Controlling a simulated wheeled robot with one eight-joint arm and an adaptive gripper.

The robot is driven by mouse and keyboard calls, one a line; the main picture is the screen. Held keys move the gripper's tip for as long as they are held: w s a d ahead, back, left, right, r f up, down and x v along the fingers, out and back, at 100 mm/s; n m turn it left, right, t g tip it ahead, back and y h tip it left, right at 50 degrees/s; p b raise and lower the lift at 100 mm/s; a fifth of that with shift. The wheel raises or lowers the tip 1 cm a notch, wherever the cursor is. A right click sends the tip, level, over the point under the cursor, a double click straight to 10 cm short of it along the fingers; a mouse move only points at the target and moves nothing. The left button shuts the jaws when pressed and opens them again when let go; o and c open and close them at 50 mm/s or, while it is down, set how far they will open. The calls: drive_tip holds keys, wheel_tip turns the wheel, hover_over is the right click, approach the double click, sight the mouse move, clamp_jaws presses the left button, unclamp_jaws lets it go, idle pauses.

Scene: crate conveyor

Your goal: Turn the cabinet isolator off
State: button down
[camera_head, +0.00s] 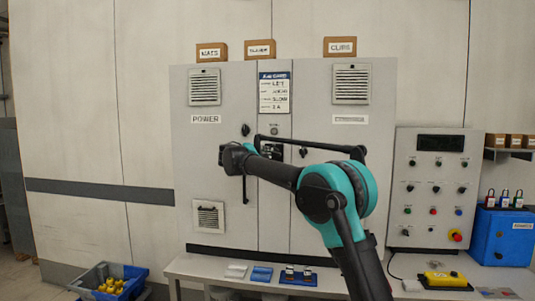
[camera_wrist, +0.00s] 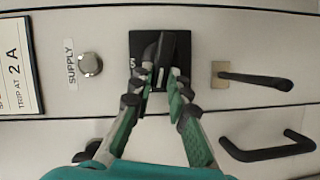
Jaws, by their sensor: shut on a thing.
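The grey cabinet (camera_head: 222,150) stands ahead, with a POWER label on its left door. In the wrist view the isolator is a black rotary handle (camera_wrist: 171,47) on a black square plate (camera_wrist: 136,45). My gripper (camera_wrist: 160,82) has its two fingertips on either side of the handle's near end and is shut on it. The handle runs up and down in the wrist picture. Part of the plate's marking is hidden by the handle and fingers.
A bench (camera_head: 190,266) runs below.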

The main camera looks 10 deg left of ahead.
drive_tip(key=shift+f+n+t, duration=0.3)
drive_tip(key=shift+n, duration=0.7)
drive_tip(key=c, duration=1.5)
unclamp_jaws()
drive_tip(key=shift+o, duration=0.2)
drive_tip(key=v, duration=1.2)
drive_tip(key=shift+a+f, duration=0.15)
drive_tip(key=shift+f, duration=0.1)
